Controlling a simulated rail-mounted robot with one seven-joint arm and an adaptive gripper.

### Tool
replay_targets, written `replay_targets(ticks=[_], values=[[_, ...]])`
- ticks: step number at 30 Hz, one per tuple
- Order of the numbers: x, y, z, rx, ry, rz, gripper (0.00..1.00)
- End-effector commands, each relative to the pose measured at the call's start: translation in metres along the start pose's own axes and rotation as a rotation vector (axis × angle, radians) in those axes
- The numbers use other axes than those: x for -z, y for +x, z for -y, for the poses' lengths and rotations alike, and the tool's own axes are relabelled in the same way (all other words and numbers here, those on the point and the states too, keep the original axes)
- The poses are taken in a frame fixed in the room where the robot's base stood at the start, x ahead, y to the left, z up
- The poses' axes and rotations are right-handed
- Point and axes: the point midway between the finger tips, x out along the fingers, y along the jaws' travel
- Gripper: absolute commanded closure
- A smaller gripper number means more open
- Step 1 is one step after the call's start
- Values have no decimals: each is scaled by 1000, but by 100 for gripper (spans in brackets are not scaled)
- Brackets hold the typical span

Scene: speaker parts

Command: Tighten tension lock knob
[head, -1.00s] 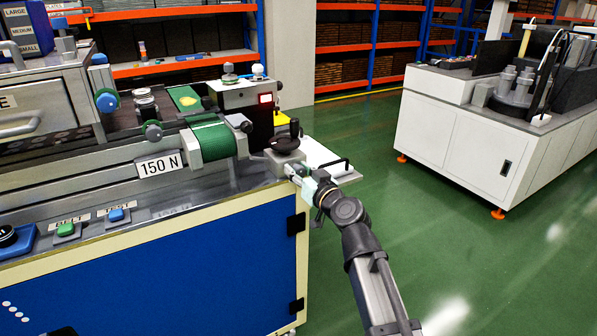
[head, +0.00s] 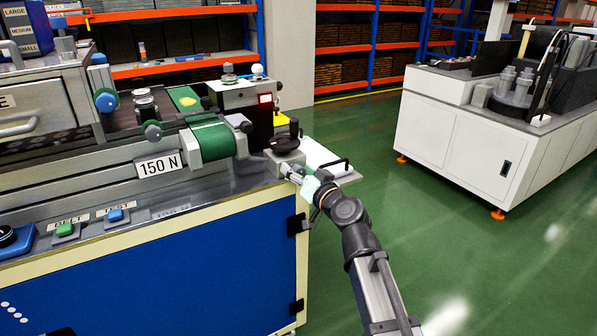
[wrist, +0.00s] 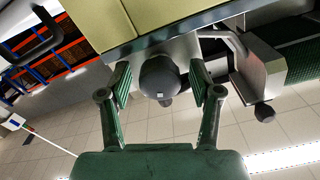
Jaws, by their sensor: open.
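A dark round knob (wrist: 160,77) with a small pale square mark sits between my fingers in the wrist view; I take it to be the tension lock knob. My gripper (wrist: 159,84) is open, with one green-padded finger on each side of the knob. Gaps show between the pads and the knob. In the head view my gripper (head: 306,185) is at the right end of the machine, beside the metal block (head: 284,161) under a black handwheel (head: 285,143). There the knob is too small to make out.
In the wrist view a second dark knob (wrist: 264,112) is to the right. Open floor lies right.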

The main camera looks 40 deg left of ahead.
Motion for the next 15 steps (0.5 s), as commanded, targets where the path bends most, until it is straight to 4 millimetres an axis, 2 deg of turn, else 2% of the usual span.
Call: replay_targets(ticks=[7, 15], values=[[0, -15, 0, -1, 0, 0, 36], [-1, -65, 1, -1, 0, -1, 36]])
